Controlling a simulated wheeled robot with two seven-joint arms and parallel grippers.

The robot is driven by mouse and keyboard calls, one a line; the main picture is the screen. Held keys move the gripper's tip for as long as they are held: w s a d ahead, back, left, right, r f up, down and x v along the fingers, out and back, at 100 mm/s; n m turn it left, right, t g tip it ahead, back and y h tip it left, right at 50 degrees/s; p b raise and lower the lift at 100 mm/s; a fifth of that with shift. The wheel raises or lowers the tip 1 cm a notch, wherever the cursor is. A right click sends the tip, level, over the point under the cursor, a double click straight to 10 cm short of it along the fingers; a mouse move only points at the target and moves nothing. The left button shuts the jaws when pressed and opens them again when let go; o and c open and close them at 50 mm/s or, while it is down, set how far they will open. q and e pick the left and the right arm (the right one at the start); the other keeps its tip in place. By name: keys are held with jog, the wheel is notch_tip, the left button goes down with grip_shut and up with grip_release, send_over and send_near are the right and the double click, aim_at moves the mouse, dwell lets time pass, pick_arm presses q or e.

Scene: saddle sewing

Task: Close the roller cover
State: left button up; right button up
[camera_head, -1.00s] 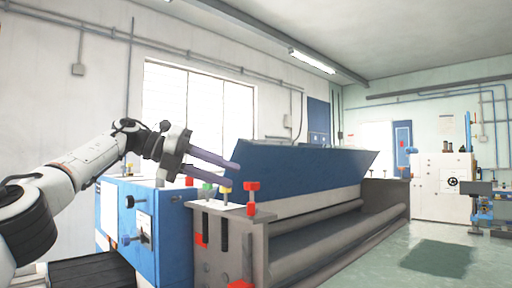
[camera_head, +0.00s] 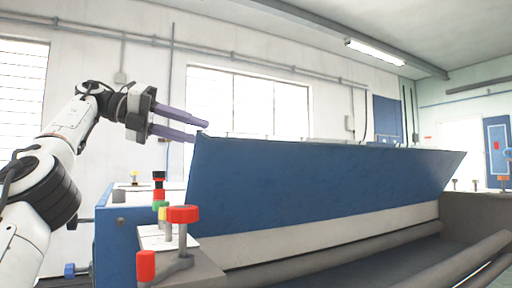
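The blue roller cover (camera_head: 310,185) is a long panel standing raised and tilted over the machine, its top edge leaning toward me. The rollers (camera_head: 470,262) lie exposed below it at the lower right. My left gripper (camera_head: 200,130) is beside the cover's upper left corner, its two purple fingers pointing right and spaced apart. The fingers look empty. I cannot tell whether they touch the cover's edge. My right gripper is not in view.
Red-capped knobs (camera_head: 184,214) stand on the machine's near left end, next to a blue control cabinet (camera_head: 115,240). A grey end block (camera_head: 480,212) bounds the rollers at right. A wall with windows (camera_head: 250,105) stands behind.

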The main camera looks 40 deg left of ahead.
aim_at(232, 142)
pick_arm(q)
jog(key=b+x, duration=0.3)
jog(key=x, duration=0.6)
jog(key=shift+d, duration=0.3)
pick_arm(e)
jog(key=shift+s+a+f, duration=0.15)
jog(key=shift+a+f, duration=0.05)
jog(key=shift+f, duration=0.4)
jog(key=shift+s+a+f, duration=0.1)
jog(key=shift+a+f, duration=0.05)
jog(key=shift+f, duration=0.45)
pick_arm(q)
grip_shut()
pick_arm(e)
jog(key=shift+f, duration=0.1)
